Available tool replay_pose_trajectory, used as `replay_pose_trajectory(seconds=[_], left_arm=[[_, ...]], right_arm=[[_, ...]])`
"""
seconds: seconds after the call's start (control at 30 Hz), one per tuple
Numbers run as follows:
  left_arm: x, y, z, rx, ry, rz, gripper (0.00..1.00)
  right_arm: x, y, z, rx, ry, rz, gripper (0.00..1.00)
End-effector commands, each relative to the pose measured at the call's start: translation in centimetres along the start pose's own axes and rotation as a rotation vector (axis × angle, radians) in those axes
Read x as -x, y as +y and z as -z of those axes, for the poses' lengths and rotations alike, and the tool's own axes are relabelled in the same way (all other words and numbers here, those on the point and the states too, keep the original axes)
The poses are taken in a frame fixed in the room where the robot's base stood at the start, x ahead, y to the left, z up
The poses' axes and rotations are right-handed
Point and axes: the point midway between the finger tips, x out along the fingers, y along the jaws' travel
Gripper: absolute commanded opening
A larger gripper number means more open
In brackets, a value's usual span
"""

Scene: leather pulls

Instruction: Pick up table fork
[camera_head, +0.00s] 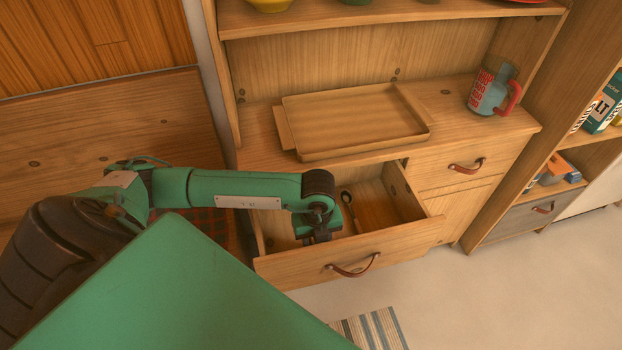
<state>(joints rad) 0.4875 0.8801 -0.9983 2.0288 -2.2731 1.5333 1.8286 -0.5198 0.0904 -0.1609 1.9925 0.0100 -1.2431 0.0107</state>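The drawer (400,234) of the wooden cabinet is pulled open. A slim dark utensil (348,205) lies inside it, near the middle of the drawer floor. I cannot tell whether it is the table fork; its lower end is close to my gripper. My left gripper (320,238) points down into the drawer, just left of this utensil and behind the drawer front. Its fingertips are small and dark here, so its opening and anything between them cannot be made out. My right gripper is not in view.
A wooden tray (292,126) sits on the cabinet top above the drawer. A blue-grey mug or pitcher with a red handle (490,92) stands at the right. The drawer front with its leather pull (353,268) borders the space. A striped rug (370,330) lies on the floor.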

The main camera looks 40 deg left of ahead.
Motion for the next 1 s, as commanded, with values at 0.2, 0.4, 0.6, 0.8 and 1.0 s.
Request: replay_pose_trajectory(seconds=[0.2, 0.4, 0.6, 0.8, 1.0], left_arm=[[-3.2, -0.1, -0.3, 0.000, 0.001, -0.002, 0.40], [-4.0, -0.1, -0.3, 0.000, 0.000, -0.001, 0.40], [-4.0, -0.1, -0.4, 0.000, 0.000, -0.001, 0.26], [-4.0, -0.1, -0.4, 0.000, 0.000, -0.001, 0.00], [-3.9, -0.1, -0.4, 0.000, -0.001, -0.001, 0.00]], right_arm=[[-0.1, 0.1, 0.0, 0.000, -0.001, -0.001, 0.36], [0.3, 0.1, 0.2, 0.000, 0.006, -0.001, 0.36], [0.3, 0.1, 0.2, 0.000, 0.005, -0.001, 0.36], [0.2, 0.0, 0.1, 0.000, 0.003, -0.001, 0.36], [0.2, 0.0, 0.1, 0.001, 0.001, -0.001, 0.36]])
